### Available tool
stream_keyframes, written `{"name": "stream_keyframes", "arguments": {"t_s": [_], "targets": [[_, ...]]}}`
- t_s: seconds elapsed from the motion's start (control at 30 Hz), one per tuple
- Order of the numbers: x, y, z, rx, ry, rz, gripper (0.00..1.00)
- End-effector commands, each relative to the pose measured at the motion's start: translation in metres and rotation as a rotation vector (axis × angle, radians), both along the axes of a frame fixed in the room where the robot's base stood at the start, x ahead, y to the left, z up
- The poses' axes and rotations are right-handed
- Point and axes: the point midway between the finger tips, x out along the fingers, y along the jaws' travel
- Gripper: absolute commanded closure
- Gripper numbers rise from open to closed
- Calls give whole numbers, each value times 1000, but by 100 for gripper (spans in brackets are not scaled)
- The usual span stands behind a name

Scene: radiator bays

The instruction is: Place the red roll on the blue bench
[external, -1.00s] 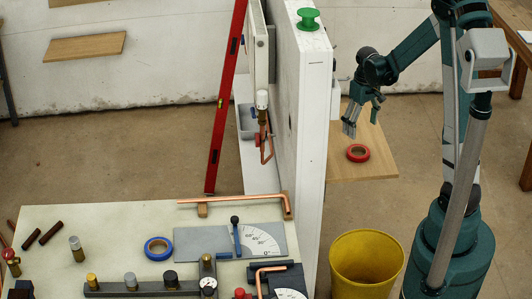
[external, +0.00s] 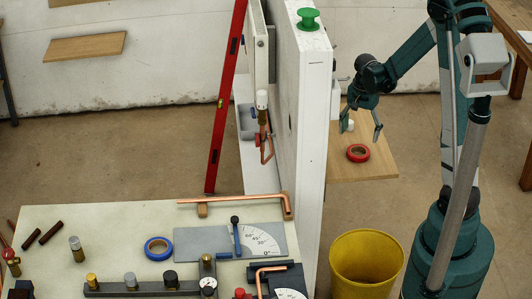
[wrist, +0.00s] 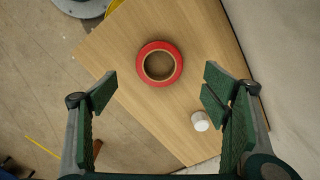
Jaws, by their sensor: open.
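The red roll (external: 358,153), a ring of red tape with a brown core, lies flat on a wooden board (external: 375,172) right of the white partition. In the wrist view the red roll (wrist: 160,63) lies ahead of my gripper (wrist: 160,92), roughly centred between the spread fingers. My gripper (external: 362,131) is open and empty above the board, apart from the roll. I cannot make out a blue bench; the workbench at the left (external: 110,228) has a cream top.
A small white cylinder (wrist: 201,121) stands on the board near the right finger. The tall white partition (external: 312,130) separates board and workbench. A yellow bin (external: 366,270) stands below the board. A blue tape roll (external: 158,248) and several tools occupy the workbench.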

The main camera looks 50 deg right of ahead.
Motion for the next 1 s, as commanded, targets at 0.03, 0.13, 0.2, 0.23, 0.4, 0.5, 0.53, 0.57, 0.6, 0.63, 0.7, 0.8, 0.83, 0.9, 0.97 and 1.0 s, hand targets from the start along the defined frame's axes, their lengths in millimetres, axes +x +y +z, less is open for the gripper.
{"name": "stream_keyframes", "arguments": {"t_s": [0.03,0.13,0.2,0.23,0.4,0.5,0.53,0.57,0.6,0.63,0.7,0.8,0.83,0.9,0.97,1.0], "targets": [[0,0,-2,0,0,-54,26],[0,1,-5,0,0,-158,26],[0,1,-6,0,0,-215,26],[0,1,-6,0,0,-235,26],[1,1,-7,0,0,-298,26],[1,1,-7,0,0,-304,26],[1,1,-7,0,0,-304,26],[1,1,-7,0,0,-304,26],[1,1,-7,0,0,-304,26],[1,1,-7,0,0,-304,26],[1,1,-7,0,0,-303,26],[1,1,-9,0,0,-303,26],[1,1,-10,0,0,-303,26],[1,1,-14,0,0,-303,26],[1,1,-18,0,0,-302,26],[1,1,-21,0,0,-302,26]]}}
